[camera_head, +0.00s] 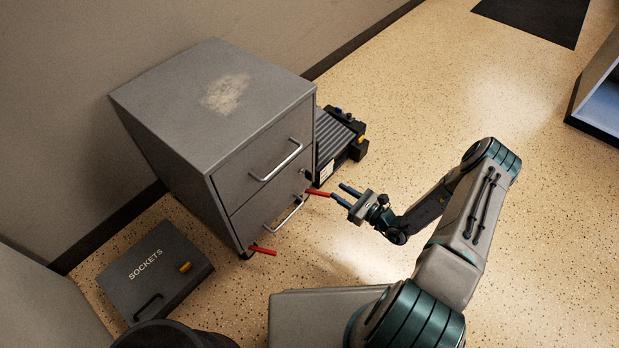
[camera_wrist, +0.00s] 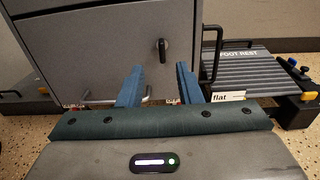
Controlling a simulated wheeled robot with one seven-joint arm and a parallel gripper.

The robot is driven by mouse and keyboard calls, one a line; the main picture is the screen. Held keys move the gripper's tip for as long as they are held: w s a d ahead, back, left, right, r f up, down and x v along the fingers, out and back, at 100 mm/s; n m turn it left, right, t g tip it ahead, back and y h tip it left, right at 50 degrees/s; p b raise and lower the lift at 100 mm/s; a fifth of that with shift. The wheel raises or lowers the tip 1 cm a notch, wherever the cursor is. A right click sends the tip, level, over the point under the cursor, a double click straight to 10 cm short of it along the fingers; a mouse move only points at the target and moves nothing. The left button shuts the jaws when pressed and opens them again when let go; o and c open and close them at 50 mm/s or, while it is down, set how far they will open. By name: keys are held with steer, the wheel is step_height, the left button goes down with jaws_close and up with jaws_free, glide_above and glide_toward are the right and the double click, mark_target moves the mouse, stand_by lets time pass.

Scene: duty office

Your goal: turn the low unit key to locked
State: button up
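The low unit is a grey two-drawer cabinet (camera_head: 170,130) against the wall, its front facing my arm. In the wrist view its front (camera_wrist: 105,45) fills the upper left and middle. A black key (camera_wrist: 162,50) sticks out of the lock there, its bow about upright. In the head view a small dark lock spot (camera_head: 306,174) shows near the right edge of the lower drawer. My gripper (camera_head: 344,194) is in front of that edge, apart from the cabinet. In the wrist view its two blue fingers (camera_wrist: 158,72) are spread and empty, with the key beyond the gap between them.
A ribbed foot rest (camera_head: 333,140) stands against the cabinet's right side. Red strips (camera_head: 263,250) stick out at the cabinet's lower front. A dark SOCKETS case (camera_head: 155,270) lies on the floor at left. The floor (camera_head: 420,110) behind my arm is clear.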

mark_target(312, 175)
steer(key=b+x, duration=0.2)
steer(key=x, duration=0.5)
steer(key=b+x, duration=0.2)
steer(key=x, duration=0.4)
steer(key=shift+w+a+f, duration=0.2)
steer(key=shift+w, duration=0.15)
jaws_close()
